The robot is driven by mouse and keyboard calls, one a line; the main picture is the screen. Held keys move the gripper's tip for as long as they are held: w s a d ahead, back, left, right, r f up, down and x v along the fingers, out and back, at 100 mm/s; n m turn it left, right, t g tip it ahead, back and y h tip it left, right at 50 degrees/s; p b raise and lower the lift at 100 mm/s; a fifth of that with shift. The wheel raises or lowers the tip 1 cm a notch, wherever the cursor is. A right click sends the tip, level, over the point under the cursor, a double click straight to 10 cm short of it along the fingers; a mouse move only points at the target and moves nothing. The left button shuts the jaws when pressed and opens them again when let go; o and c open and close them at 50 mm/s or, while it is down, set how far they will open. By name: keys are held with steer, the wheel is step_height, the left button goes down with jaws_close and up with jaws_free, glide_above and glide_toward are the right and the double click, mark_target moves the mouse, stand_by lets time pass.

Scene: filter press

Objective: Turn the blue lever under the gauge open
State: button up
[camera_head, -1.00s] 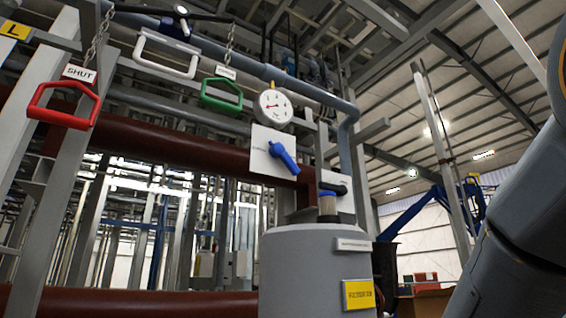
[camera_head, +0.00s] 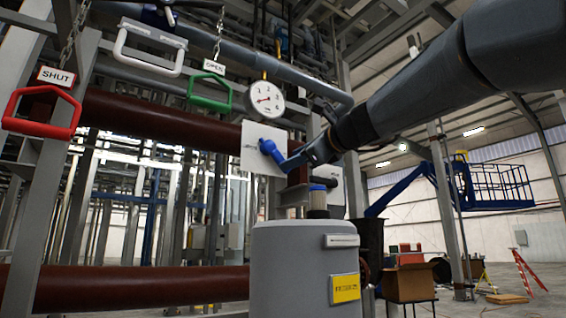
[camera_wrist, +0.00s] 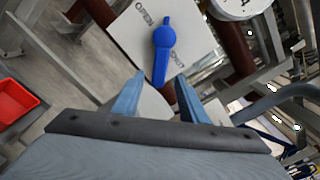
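The blue lever (camera_head: 270,149) is mounted on a white plate (camera_head: 251,158) below the round gauge (camera_head: 265,98). In the head view its handle slants down to the right. In the wrist view the lever (camera_wrist: 162,48) hangs from its round hub, and its free end reaches to between my fingertips. My gripper (camera_wrist: 159,78) is open, one finger on each side of the handle's end, with no clear contact. In the head view my gripper (camera_head: 292,162) meets the lever from the right and partly hides its end. The plate reads OPEN at upper left in the wrist view.
A red handle (camera_head: 42,112) with a SHUT tag, a white handle (camera_head: 150,47) and a green handle (camera_head: 209,93) hang at left. A grey tank (camera_head: 290,268) stands below. Dark red pipes (camera_head: 150,135) run behind.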

mark_target(275, 156)
steer(key=p+x, duration=0.2)
steer(key=x, duration=0.4)
steer(key=shift+w+a, duration=0.15)
jaws_close()
steer(key=shift+f, duration=0.1)
